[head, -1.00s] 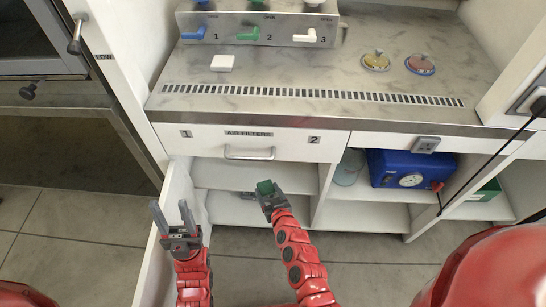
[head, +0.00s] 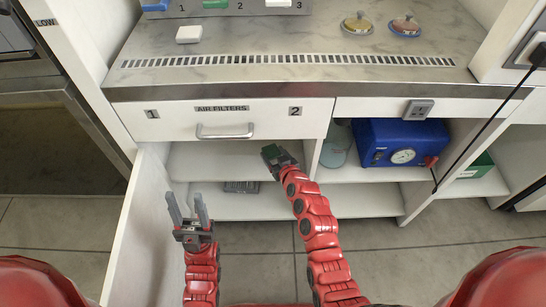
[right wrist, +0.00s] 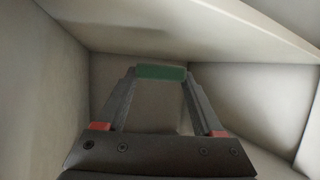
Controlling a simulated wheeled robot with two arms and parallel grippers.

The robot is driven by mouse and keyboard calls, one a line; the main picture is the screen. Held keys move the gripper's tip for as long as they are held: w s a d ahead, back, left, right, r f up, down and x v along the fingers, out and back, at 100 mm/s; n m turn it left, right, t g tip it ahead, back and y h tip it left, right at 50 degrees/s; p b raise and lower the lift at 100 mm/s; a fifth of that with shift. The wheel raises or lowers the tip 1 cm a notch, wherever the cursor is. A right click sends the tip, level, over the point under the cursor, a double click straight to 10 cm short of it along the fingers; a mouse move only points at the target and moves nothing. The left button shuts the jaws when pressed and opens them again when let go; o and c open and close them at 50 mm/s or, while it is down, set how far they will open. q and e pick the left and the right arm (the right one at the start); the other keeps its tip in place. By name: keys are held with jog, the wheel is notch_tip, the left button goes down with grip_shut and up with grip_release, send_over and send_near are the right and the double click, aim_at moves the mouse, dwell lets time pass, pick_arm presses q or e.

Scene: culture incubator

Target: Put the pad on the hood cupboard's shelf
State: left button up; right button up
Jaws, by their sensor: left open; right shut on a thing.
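The green pad (head: 272,152) is between the fingertips of my right gripper (head: 277,158), at the upper right part of the open hood cupboard. In the right wrist view the pad (right wrist: 161,72) spans the two fingertips, with pale cupboard walls around it. The cupboard's white shelf (head: 210,163) shows below the drawer, left of the gripper. I cannot tell whether the pad touches anything besides the fingers. My left gripper (head: 187,212) is open and empty in front of the cupboard, near the open door.
The cupboard door (head: 142,225) stands open at the left. A drawer (head: 222,118) with a bar handle is above the opening. A dark grey item (head: 241,187) lies below the shelf. A blue box (head: 402,143) with a gauge stands in the right-hand compartment.

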aim_at(274, 156)
jog(key=shift+w+f, duration=0.15)
jog(key=shift+w, duration=0.95)
jog(key=shift+f+b, duration=1)
jog(key=shift+f, duration=0.75)
jog(key=shift+f, duration=0.1)
jog(key=o, duration=0.9)
jog(key=shift+f, duration=0.1)
jog(key=shift+c, duration=0.2)
jog(key=o, duration=0.4)
jog(key=shift+o, duration=0.2)
